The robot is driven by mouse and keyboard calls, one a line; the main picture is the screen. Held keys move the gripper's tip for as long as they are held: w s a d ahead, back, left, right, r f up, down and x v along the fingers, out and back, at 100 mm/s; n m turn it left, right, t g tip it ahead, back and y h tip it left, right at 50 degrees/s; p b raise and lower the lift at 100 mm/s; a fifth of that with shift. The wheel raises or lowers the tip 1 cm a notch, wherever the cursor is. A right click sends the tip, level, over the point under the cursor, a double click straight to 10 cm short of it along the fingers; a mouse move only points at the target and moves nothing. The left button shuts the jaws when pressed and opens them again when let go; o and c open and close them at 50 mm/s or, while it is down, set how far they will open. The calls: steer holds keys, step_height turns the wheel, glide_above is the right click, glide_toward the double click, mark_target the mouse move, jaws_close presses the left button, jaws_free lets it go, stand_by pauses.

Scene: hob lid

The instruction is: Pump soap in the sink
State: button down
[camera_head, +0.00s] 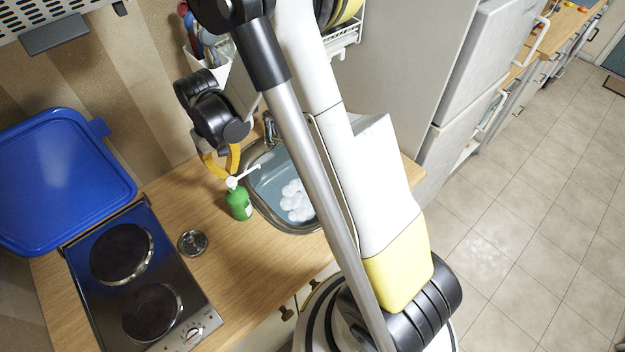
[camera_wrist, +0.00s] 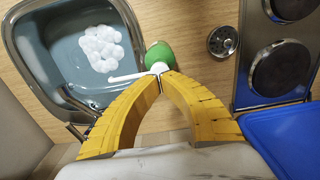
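A green soap bottle (camera_head: 239,201) with a white pump head (camera_head: 233,182) stands upright on the wooden counter, beside the left edge of the sink (camera_head: 262,210) in the head view. Its white spout points over the basin. White foam (camera_head: 295,201) lies in the sink. My gripper (camera_head: 230,175) has its yellow fingers brought together at the top of the pump. In the wrist view the fingertips (camera_wrist: 161,76) meet at the pump head, with the green bottle (camera_wrist: 160,56) just beyond. I cannot tell whether they grip the pump head or press on it.
A two-plate hob (camera_head: 137,270) with its blue lid (camera_head: 60,180) raised is at the left. A small round metal item (camera_head: 192,243) sits between hob and bottle. The tap (camera_head: 271,128) stands behind the sink. A utensil holder (camera_head: 212,75) hangs on the wall.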

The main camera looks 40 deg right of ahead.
mark_target(231, 180)
steer(key=shift+f, duration=0.15)
steer(key=shift+f+b, duration=2.35)
steer(key=shift+r, duration=0.15)
steer(key=shift+r+p, duration=1.5)
steer(key=shift+r, duration=0.85)
step_height(231, 180, up, 6)
steer(key=p, duration=0.3)
